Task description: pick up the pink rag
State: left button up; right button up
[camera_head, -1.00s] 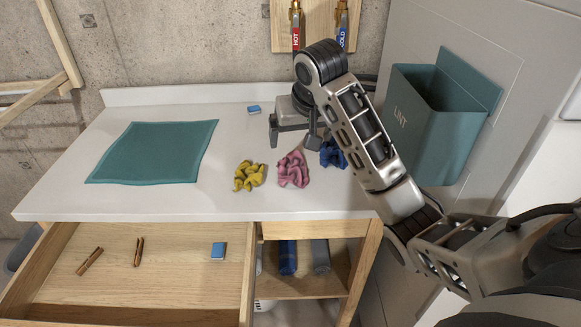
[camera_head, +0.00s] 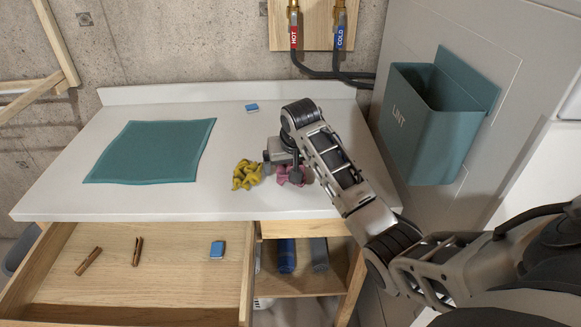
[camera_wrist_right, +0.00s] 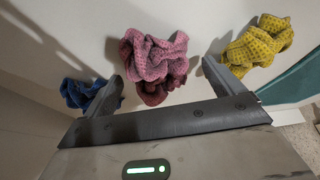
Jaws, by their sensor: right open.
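The crumpled pink rag (camera_head: 292,175) lies on the white countertop, partly hidden behind my right gripper in the head view. My right gripper (camera_head: 283,170) is over it, pointing down. In the right wrist view the pink rag (camera_wrist_right: 153,58) shows between the two spread fingers of my right gripper (camera_wrist_right: 163,75), with a darker red fold at its lower edge. The gripper is open, and I cannot tell how high its tips are above the counter. My left gripper is not in view.
A yellow rag (camera_head: 247,175) lies just left of the pink one. A blue rag (camera_wrist_right: 82,93) lies on its other side, hidden in the head view. A teal mat (camera_head: 150,150) lies left on the counter. An open drawer (camera_head: 150,285) juts out in front. A lint bin (camera_head: 425,125) hangs right.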

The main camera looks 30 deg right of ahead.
jog(key=shift+w+f, duration=0.15)
jog(key=shift+f, duration=0.3)
jog(key=shift+c, duration=0.3)
jog(key=c, duration=1)
jog(key=shift+o, duration=0.2)
jog(key=shift+r, duration=0.15)
